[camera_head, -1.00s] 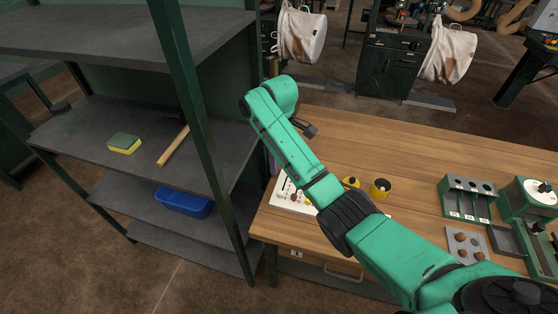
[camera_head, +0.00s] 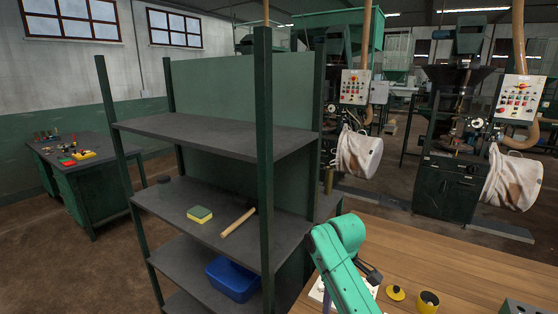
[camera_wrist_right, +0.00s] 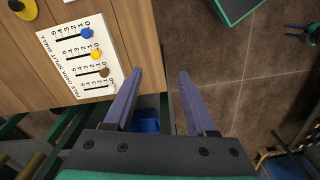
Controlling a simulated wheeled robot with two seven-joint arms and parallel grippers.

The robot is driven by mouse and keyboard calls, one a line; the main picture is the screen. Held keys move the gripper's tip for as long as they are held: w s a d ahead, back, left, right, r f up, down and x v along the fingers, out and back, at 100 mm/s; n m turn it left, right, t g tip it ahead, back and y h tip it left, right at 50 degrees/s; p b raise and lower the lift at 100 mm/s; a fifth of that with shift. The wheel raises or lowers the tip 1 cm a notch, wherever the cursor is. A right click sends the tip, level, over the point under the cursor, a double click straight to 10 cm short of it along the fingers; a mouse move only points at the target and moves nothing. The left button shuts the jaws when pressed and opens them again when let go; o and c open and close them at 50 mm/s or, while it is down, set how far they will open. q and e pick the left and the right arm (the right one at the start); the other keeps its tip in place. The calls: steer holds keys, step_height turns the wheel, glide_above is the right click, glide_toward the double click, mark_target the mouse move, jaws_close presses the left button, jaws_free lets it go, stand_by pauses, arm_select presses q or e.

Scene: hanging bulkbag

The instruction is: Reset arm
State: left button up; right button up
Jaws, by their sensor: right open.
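My green right arm (camera_head: 342,262) comes up from the bottom of the head view over the left end of the wooden table. Its right gripper shows in the wrist view (camera_wrist_right: 159,78) with two purple-grey fingers apart and nothing between them. The fingers point past the table edge, over brown tiled floor. In the head view the arm largely hides the gripper. My left gripper is in neither current view.
A dark shelf rack (camera_head: 192,133) stands left of the table, holding a sponge (camera_head: 199,214), a wooden rod (camera_head: 238,222) and a blue bin (camera_head: 232,279). A white slider board (camera_wrist_right: 83,57) lies on the wooden table (camera_head: 437,260). Hanging white bags (camera_head: 358,152) are behind.

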steer(key=s+d+f+m+t+y, duration=0.15)
steer(key=s+d+f+m, duration=0.25)
steer(key=s+f, duration=0.8)
steer(key=s+d+r+m+t+h, duration=0.25)
steer(key=s+d, duration=0.25)
steer(key=s, duration=0.6)
step_height(320, 180, down, 24)
steer(key=s+g+y+b, duration=0.1)
steer(key=s+g, duration=0.1)
arm_select(q)
steer(key=w+f, duration=0.1)
steer(key=w+f+b, duration=0.1)
steer(key=w, duration=0.1)
arm_select(e)
steer(key=s+d+f+g, duration=0.1)
steer(key=s+d+f, duration=0.2)
steer(key=s+f, duration=1.2)
steer(key=shift+s, duration=0.7)
arm_select(q)
steer(key=shift+w+d, duration=0.1)
arm_select(e)
steer(key=shift+n, duration=0.25)
